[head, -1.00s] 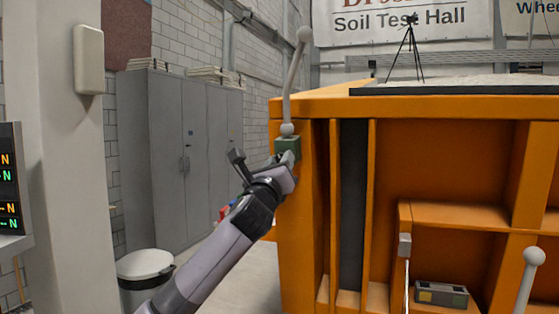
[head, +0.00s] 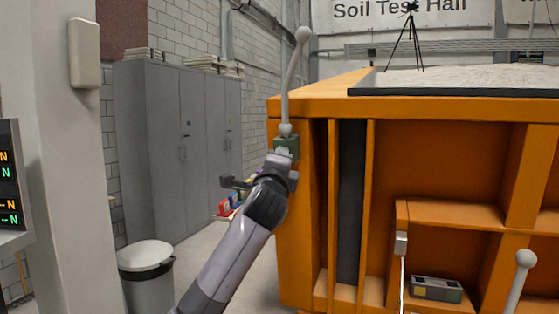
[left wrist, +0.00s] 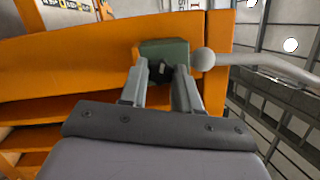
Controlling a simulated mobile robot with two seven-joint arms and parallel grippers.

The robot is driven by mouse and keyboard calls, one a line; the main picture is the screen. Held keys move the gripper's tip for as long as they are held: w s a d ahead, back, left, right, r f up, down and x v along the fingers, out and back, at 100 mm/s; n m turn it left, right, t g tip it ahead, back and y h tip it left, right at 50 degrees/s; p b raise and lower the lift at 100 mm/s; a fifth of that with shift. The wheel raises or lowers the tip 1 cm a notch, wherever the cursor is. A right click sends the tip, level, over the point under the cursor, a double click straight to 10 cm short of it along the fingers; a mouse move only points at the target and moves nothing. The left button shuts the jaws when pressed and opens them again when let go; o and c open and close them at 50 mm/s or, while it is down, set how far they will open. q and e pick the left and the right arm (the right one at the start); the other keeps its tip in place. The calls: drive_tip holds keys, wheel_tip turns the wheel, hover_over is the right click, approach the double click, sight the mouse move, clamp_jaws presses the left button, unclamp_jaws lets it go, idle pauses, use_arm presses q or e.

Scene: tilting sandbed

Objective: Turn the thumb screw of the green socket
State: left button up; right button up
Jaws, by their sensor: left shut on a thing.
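The green socket (head: 287,142) is a small dark green block at the top left corner of the orange frame. It also shows in the left wrist view (left wrist: 165,49). A pale grey ball-ended rod (head: 287,90) rises from it. My left gripper (head: 281,158) comes up from below to the socket's near face. In the left wrist view, its two fingers (left wrist: 161,78) stand either side of the dark thumb screw (left wrist: 163,70) and are shut on it. The fingers partly hide the screw. My right gripper is not in view.
The orange sandbed frame (head: 440,108) fills the right side, with open shelves below. A small grey-green box (head: 437,290) sits on a lower shelf. Another ball-ended rod (head: 522,275) stands at lower right. A bin (head: 146,255) and grey cabinets (head: 165,150) are at left.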

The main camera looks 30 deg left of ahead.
use_arm(q)
drive_tip(key=shift+s+a+r+n+g+h, duration=0.1)
drive_tip(key=shift+n+g+h, duration=0.35)
drive_tip(key=shift+n, duration=1.9)
drive_tip(key=shift+w+d+r+n+g+h, duration=0.15)
drive_tip(key=shift+n+h, duration=0.45)
drive_tip(key=shift+n, duration=1.8)
drive_tip(key=shift+s+a+n+g+h, duration=0.15)
drive_tip(key=shift+n+g+h, duration=0.3)
drive_tip(key=shift+n, duration=1.9)
drive_tip(key=o, duration=1)
